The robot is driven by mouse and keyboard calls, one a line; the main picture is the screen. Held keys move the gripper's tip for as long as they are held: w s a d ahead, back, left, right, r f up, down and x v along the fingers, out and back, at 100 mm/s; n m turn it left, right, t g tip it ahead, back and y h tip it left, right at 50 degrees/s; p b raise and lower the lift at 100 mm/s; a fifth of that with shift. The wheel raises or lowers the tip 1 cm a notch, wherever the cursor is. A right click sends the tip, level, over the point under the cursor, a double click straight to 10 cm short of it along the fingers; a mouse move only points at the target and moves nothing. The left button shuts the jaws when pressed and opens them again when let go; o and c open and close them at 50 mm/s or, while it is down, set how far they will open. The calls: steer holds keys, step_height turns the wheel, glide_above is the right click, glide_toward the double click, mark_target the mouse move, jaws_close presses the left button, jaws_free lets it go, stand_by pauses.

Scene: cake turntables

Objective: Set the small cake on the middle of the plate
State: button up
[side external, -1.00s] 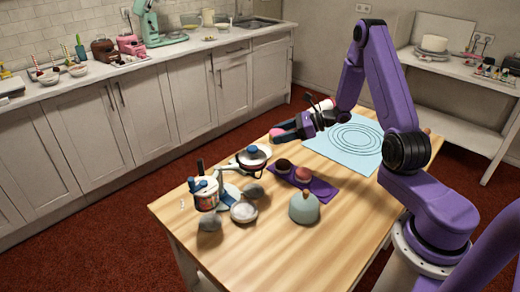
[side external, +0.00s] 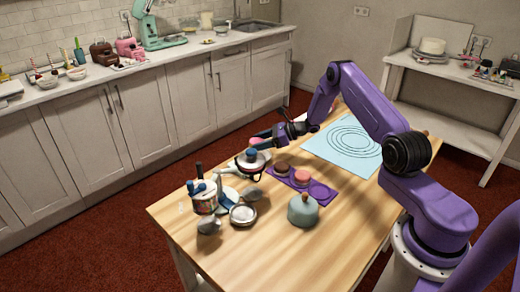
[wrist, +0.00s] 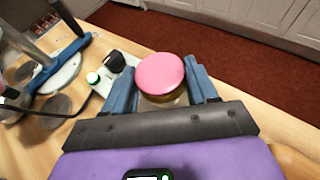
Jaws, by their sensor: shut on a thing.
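My gripper (wrist: 164,88) is shut on a small cake with a pink top (wrist: 160,74), which sits between the blue fingers in the wrist view. I cannot tell for sure which item is the plate.
A purple tray (side external: 321,192) holds a brown cake (side external: 283,168) and a pink cake (side external: 302,176). A teal dome (side external: 303,211) stands in front. A metal bowl (side external: 243,215) and other tools crowd the left end. A light blue ringed mat (side external: 322,150) is bare.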

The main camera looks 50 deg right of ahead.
steer(key=shift+w+f, duration=0.15)
steer(key=shift+f, duration=1.5)
steer(key=shift+f, duration=0.1)
steer(key=o, duration=1.1)
steer(key=v, duration=1.2)
